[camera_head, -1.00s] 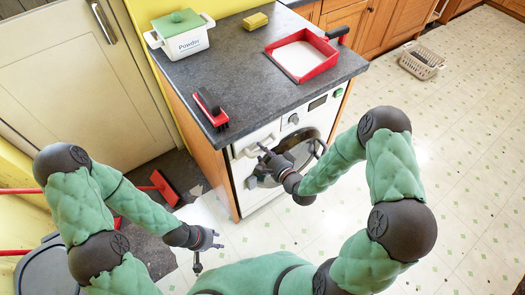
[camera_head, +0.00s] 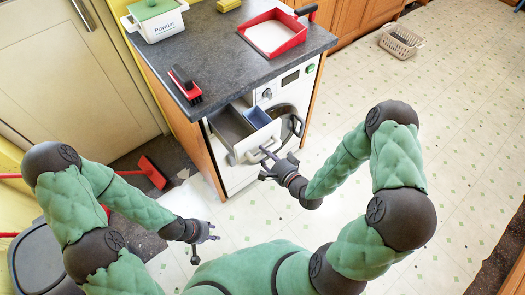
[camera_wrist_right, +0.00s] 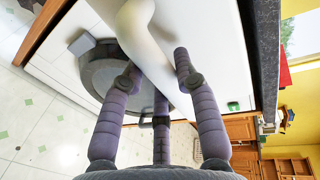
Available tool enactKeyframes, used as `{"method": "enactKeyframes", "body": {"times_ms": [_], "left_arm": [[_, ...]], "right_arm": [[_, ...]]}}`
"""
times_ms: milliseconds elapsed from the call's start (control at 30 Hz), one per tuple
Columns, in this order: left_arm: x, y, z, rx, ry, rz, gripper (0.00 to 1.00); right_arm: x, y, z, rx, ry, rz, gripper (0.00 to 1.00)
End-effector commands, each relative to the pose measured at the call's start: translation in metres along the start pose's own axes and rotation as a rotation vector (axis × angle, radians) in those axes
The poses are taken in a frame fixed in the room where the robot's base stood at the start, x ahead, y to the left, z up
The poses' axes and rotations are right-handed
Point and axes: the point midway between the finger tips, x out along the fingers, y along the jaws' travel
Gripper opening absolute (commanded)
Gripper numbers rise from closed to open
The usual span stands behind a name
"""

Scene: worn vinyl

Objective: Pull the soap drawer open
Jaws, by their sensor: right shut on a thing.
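The soap drawer (camera_head: 242,151) stands out from the top left of the white washing machine (camera_head: 292,87), showing a grey compartment and a blue one inside. My right gripper (camera_head: 265,158) is at the drawer's front, shut on its handle. In the right wrist view the white curved handle (camera_wrist_right: 140,28) runs between the fingers of my right gripper (camera_wrist_right: 156,70). The exact finger contact is partly hidden. My left gripper (camera_head: 207,246) is open and empty, low over the floor, away from the machine.
A dark worktop (camera_head: 215,62) above the machine holds a red brush (camera_head: 184,83), a powder box (camera_head: 156,20), a yellow sponge (camera_head: 228,5) and a red dustpan (camera_head: 272,35). The round door (camera_head: 290,122) is below right of the drawer. A basket (camera_head: 401,41) stands on open floor.

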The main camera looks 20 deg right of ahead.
Motion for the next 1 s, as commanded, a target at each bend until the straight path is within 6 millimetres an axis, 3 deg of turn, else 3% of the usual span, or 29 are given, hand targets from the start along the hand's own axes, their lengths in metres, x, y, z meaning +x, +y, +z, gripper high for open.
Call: {"method": "enactKeyframes", "body": {"times_ms": [267,300,367,767,1000], "left_arm": [[0.000,0.000,0.000,0.000,-0.001,0.000,0.40],[0.000,0.000,0.000,0.000,-0.001,0.000,0.40],[0.000,0.000,0.000,0.000,-0.001,0.000,0.40],[0.000,0.000,0.000,0.000,0.000,0.000,0.40],[0.000,0.000,0.000,0.000,-0.001,0.000,0.40]], "right_arm": [[0.000,0.000,0.000,0.000,0.000,0.001,0.00],[0.000,0.000,0.000,0.000,0.000,0.001,0.39],[0.000,0.000,0.000,0.000,0.000,0.001,0.56],[-0.003,0.000,-0.001,0.000,0.001,0.001,0.56],[-0.031,0.001,-0.002,0.003,0.005,0.003,0.56]]}}
